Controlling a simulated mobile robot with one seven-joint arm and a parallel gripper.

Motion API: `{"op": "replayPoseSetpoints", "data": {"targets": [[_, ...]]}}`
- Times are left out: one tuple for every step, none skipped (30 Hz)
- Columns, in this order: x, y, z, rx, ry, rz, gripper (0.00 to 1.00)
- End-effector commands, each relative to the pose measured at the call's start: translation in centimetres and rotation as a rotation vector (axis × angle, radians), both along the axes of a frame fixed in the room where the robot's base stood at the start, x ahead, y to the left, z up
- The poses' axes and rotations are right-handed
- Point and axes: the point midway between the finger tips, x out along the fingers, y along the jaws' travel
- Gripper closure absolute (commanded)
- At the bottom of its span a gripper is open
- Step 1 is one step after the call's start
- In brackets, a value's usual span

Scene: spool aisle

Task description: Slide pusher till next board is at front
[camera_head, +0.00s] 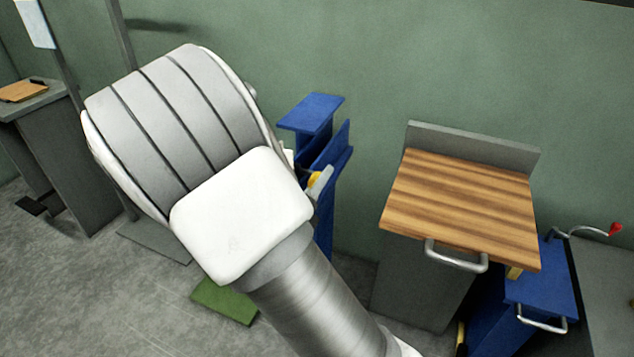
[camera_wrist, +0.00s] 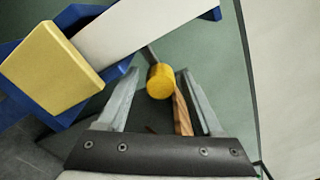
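My gripper (camera_wrist: 159,86) is open in the wrist view, one grey finger on each side. A yellow cylindrical knob (camera_wrist: 160,82) on a thin grey rod shows between the fingertips; it looks like the pusher's handle. I cannot tell whether the fingers touch it. Left of it is a blue holder (camera_wrist: 80,17) with a long pale slab (camera_wrist: 150,25) and a yellow block (camera_wrist: 52,68) at its near end. In the head view my arm hides most of the gripper. The blue holder (camera_head: 328,150) stands behind it, with the yellow knob (camera_head: 314,180) beside a fingertip. No board is clearly identifiable.
A striped wooden top (camera_head: 460,205) on a grey cabinet with a metal handle stands at right. A blue unit (camera_head: 540,295) and a red-tipped crank (camera_head: 614,230) are beyond it. A grey bench (camera_head: 45,100) stands far left. A green mat (camera_head: 225,300) lies on the floor.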

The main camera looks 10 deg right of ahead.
Motion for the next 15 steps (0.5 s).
{"op": "replayPoseSetpoints", "data": {"targets": [[0.0, 0.0, 0.0, 0.000, 0.000, 0.000, 0.28], [0.0, 0.0, 0.0, 0.000, 0.000, 0.000, 0.28], [0.0, 0.0, 0.0, -0.001, 0.001, 0.000, 0.28], [0.0, 0.0, 0.0, -0.001, 0.001, 0.000, 0.28], [0.0, 0.0, 0.0, -0.001, 0.001, 0.000, 0.28], [0.0, 0.0, 0.0, -0.001, 0.001, 0.000, 0.28], [0.0, 0.0, 0.0, -0.001, 0.001, 0.000, 0.28], [0.0, 0.0, 0.0, -0.001, 0.001, 0.000, 0.28], [-0.1, 0.1, 0.0, -0.001, 0.001, 0.000, 0.28], [-0.2, 0.1, 0.0, -0.001, 0.000, 0.001, 0.28], [-0.3, 0.3, 0.1, -0.001, 0.001, 0.001, 0.28], [-0.6, 0.5, 0.1, -0.001, 0.001, 0.001, 0.28], [-0.8, 0.7, 0.1, -0.001, 0.001, 0.001, 0.28], [-1.2, 1.0, 0.1, 0.000, 0.001, 0.003, 0.28], [-1.7, 1.4, 0.2, -0.001, 0.002, 0.004, 0.28]]}}
